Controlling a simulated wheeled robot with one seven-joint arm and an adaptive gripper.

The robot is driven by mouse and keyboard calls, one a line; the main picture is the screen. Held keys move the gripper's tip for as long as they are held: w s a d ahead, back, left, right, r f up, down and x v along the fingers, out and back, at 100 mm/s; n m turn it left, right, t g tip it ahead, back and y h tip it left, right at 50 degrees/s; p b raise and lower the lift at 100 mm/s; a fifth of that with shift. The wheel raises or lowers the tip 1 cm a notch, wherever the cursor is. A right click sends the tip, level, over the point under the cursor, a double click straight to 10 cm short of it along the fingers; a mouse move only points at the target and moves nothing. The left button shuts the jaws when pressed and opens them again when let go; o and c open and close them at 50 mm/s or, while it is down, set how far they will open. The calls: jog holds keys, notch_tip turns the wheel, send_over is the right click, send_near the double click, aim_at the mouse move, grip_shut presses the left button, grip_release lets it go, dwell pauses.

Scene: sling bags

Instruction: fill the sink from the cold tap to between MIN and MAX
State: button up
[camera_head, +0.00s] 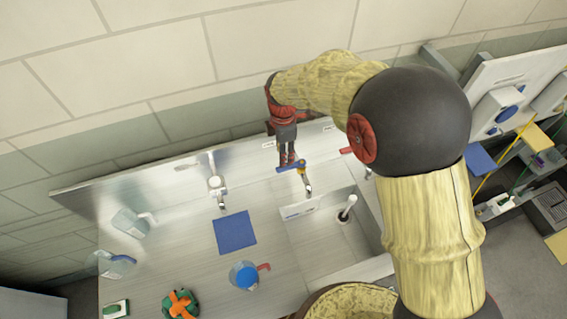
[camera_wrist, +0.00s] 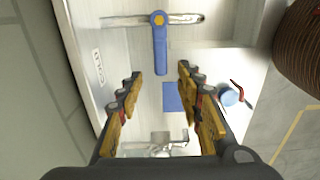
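A tap with a blue lever (camera_head: 291,167) and a metal spout (camera_head: 307,187) stands at the back edge of the sink (camera_head: 318,262). A white strip label (camera_head: 299,211) is on the basin's inner wall; its marks are too small to read. A pale upright piece (camera_head: 347,208) stands in the basin. I cannot make out water. My gripper (camera_head: 288,162) hangs just above the lever. In the wrist view, its fingers (camera_wrist: 160,78) are apart and empty, with the blue lever (camera_wrist: 160,52) ahead of the gap. Contact between lever and fingers does not show.
A red lever (camera_head: 347,150) shows right of my gripper. Another tap (camera_head: 216,186) stands left on the metal counter. A blue square (camera_head: 235,232), a jug (camera_head: 245,275) and clear bottles (camera_head: 130,223) are on the counter. A brown tub (camera_head: 350,302) is at the front.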

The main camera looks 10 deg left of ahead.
notch_tip(320, 180, down, 7)
jog(key=shift+p, duration=0.6)
jog(key=shift+c, duration=0.6)
jog(key=c, duration=0.8)
grip_shut()
